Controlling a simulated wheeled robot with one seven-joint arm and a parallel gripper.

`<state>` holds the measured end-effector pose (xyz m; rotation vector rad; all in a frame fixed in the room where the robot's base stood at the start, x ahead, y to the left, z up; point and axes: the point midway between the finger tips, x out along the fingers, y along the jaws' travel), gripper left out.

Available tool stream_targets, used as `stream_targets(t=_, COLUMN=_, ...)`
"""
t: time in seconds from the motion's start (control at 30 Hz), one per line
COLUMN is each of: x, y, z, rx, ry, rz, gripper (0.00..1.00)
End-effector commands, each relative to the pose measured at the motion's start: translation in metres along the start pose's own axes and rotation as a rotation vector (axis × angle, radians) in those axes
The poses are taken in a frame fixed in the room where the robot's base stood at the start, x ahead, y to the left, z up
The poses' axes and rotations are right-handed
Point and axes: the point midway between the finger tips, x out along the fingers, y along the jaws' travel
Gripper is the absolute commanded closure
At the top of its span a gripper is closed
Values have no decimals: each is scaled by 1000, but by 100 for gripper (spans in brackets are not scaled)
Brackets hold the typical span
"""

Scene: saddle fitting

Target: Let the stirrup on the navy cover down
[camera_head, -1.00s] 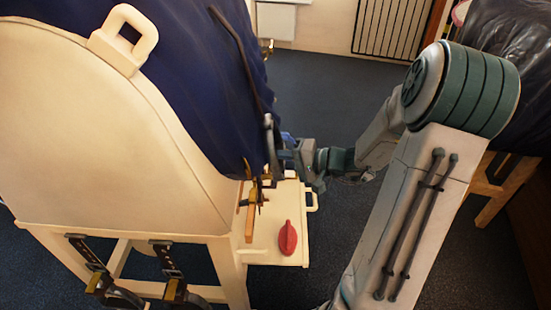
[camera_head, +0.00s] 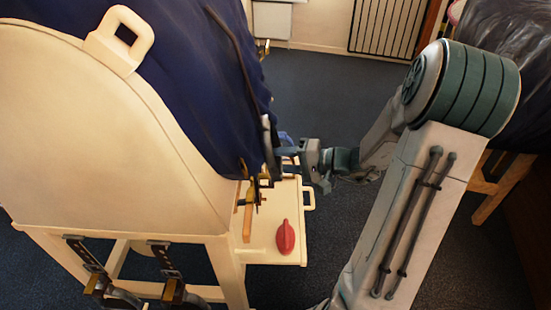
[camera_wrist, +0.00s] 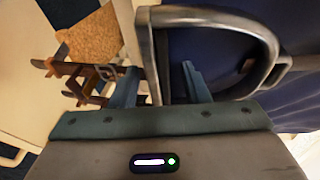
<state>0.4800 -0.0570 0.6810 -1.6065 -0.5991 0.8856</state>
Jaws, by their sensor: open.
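The navy cover (camera_head: 190,75) drapes over the cream stand. A dark strap (camera_head: 235,50) runs down it to the stirrup (camera_head: 266,135), which hangs at the cover's right side. In the wrist view the stirrup (camera_wrist: 215,17) is a grey metal loop against the navy cover (camera_wrist: 292,105). My gripper (camera_head: 287,152) is beside the stirrup. In the wrist view my gripper (camera_wrist: 160,70) is open, with one blue finger on each side of the stirrup's straight bar. I cannot tell whether either finger touches it.
A cream shelf (camera_head: 268,250) below holds a red object (camera_head: 285,237) and a wooden-handled tool (camera_head: 248,222). A dark covered item on a wooden stand (camera_head: 507,170) is at right. Open floor (camera_head: 310,85) lies behind my arm.

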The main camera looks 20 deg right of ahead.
Motion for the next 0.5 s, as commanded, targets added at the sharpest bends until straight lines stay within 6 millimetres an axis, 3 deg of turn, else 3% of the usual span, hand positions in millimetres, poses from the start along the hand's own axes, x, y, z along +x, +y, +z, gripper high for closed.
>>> stream_targets(t=0.3, x=-74, y=-3, z=-1, rx=1, ry=3, rz=1, gripper=58)
stream_targets(t=0.5, x=-106, y=-2, z=0, rx=0, ry=1, rz=0, gripper=58)
